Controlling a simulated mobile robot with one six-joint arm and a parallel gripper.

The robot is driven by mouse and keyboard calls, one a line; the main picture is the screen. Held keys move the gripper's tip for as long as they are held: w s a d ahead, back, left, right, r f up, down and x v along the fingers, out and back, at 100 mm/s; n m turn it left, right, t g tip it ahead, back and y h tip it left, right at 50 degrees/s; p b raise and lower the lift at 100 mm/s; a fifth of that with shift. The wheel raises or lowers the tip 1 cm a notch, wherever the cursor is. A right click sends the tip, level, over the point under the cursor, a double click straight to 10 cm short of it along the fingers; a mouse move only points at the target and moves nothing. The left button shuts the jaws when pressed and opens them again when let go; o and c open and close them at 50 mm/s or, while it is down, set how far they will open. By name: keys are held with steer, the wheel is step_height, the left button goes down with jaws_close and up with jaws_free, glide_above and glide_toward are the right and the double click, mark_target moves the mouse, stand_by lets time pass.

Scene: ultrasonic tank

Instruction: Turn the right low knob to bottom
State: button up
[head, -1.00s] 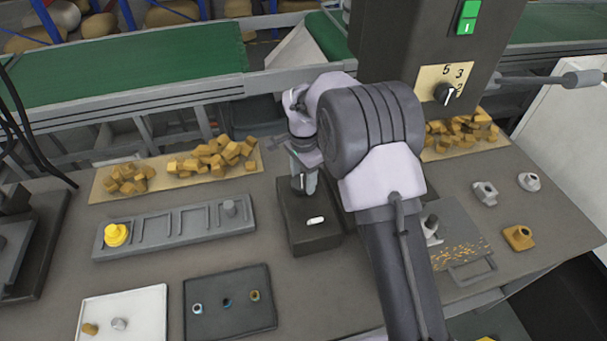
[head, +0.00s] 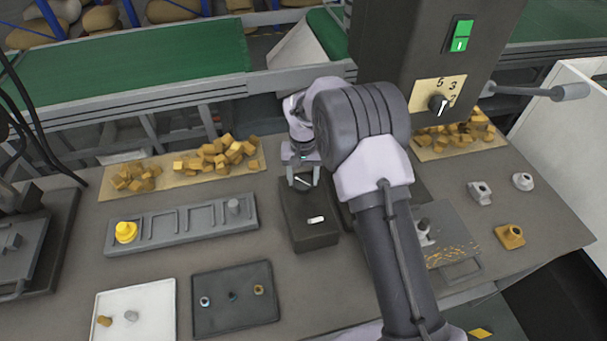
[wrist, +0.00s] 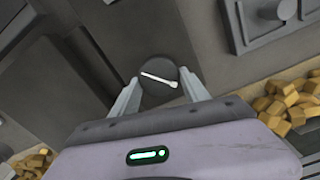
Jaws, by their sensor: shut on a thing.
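A dark round knob (wrist: 158,72) with a white pointer line sits between my two fingers in the wrist view. Its pointer lies slantwise, from upper left to lower right. In the head view the knob (head: 303,184) is at the far end of the top of a dark box (head: 312,240) on the table. My gripper (head: 302,180) reaches down over that end and is shut on the knob; its fingers also show in the wrist view (wrist: 160,88). A small white mark (head: 316,219) lies on the near part of the box top.
A dark control column with a green switch (head: 461,35) and another knob (head: 439,103) stands behind right. A grey rack (head: 180,226) is left of the box. Wooden cubes (head: 215,155) lie behind. A dark tray (head: 235,315) and white tray (head: 150,295) are in front.

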mark_target(302, 181)
steer(key=n+p, duration=0.1)
steer(key=n, duration=0.3)
steer(key=shift+a+r, duration=0.1)
steer(key=shift+a+n+p, duration=0.1)
steer(key=shift+n+p, duration=0.75)
steer(key=shift+n, duration=1.85)
steer(key=o, duration=1.4)
steer(key=shift+s, duration=0.1)
steer(key=shift+c, duration=0.2)
step_height(302, 181, up, 17)
steer(key=p, duration=0.3)
steer(key=shift+r, duration=0.15)
